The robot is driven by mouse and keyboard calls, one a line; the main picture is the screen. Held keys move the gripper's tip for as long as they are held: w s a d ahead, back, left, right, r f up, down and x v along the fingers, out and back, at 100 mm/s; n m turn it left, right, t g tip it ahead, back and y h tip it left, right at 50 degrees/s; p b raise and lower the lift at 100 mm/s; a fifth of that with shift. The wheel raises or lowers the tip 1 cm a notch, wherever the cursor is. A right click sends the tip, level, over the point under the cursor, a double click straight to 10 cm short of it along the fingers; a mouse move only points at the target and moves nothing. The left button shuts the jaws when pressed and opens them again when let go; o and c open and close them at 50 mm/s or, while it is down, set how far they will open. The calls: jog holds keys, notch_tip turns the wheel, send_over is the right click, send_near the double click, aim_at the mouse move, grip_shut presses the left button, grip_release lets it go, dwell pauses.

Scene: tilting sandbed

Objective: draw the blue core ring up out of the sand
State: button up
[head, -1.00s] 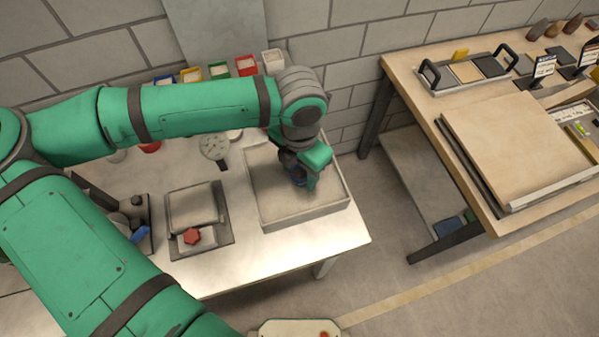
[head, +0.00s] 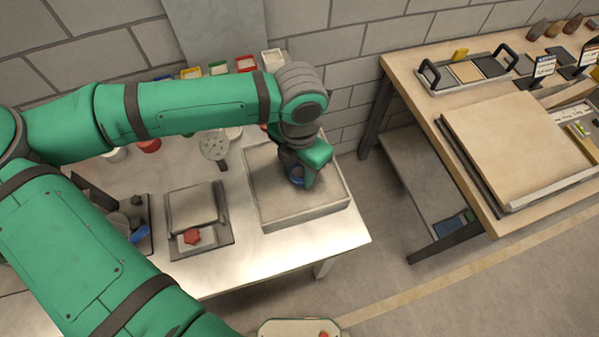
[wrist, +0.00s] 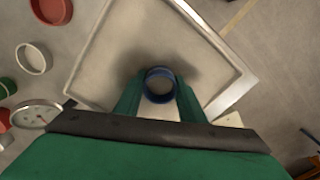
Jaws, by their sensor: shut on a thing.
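The blue core ring (wrist: 159,85) is between the fingertips of my gripper (wrist: 158,95) in the wrist view, and the jaws are shut on it. In the head view a bit of the blue ring (head: 297,181) shows below my gripper (head: 305,177). The ring is over the sand (head: 272,196) in the square sandbed tray (head: 300,218). A dark shadow lies on the sand around the ring in the wrist view. I cannot tell how far the ring's lower edge is from the sand.
Several coloured bins (head: 246,63) stand along the wall behind the tray. A dial gauge (head: 213,145) and a device with a red knob (head: 192,236) are left of the tray. A wooden workbench (head: 420,75) stands to the right, across a floor gap.

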jog(key=shift+r, duration=3.15)
jog(key=shift+c, duration=0.2)
